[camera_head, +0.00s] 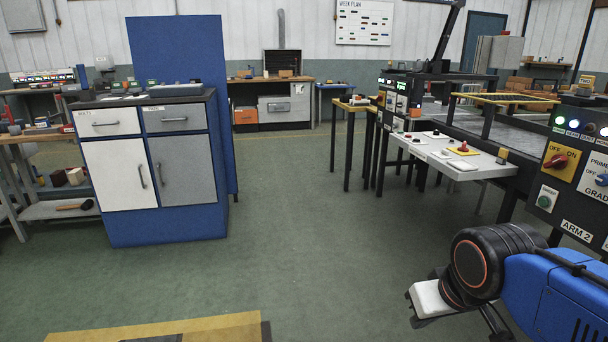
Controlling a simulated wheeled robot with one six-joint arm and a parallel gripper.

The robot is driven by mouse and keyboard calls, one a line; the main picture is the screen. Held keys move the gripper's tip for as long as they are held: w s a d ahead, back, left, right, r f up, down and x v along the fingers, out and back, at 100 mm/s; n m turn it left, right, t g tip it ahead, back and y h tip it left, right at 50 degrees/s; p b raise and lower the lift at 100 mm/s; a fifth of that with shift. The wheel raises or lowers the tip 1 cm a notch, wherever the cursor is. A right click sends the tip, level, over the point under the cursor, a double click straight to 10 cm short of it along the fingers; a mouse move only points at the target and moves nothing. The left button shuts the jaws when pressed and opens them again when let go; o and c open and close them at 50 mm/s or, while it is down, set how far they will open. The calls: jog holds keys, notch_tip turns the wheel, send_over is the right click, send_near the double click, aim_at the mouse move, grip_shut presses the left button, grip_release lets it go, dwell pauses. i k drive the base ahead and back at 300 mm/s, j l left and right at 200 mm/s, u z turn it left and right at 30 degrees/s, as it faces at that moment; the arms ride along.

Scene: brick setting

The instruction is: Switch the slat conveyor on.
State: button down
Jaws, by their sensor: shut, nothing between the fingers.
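A black control panel (575,180) stands at the right edge, labelled ARM 2. A second panel (393,100) with lit lamps stands further back. No readable label names the slat conveyor; a long grey machine bed (510,132) runs between the panels. My gripper (450,312) is partly in view at the lower right, below and left of the near panel, shut and empty; its tips are largely hidden.
A white shelf (449,158) with a red knob on a yellow base juts out left of the near panel. A blue cabinet (160,215) stands left. A yellow-topped surface (165,328) lies at the bottom edge. The green floor (300,220) between is clear.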

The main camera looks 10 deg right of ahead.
aim_at(462, 149)
jog(key=i+j+z, duration=0.15)
jog(key=i, duration=0.65)
jog(key=i+j+z, duration=0.1)
jog(key=i, duration=0.75)
jog(key=i+j+z, duration=0.2)
jog(key=i, duration=0.15)
jog(key=i+j+z, duration=0.2)
jog(key=i, duration=0.15)
jog(key=i+l, duration=0.05)
jog(key=l, duration=0.05)
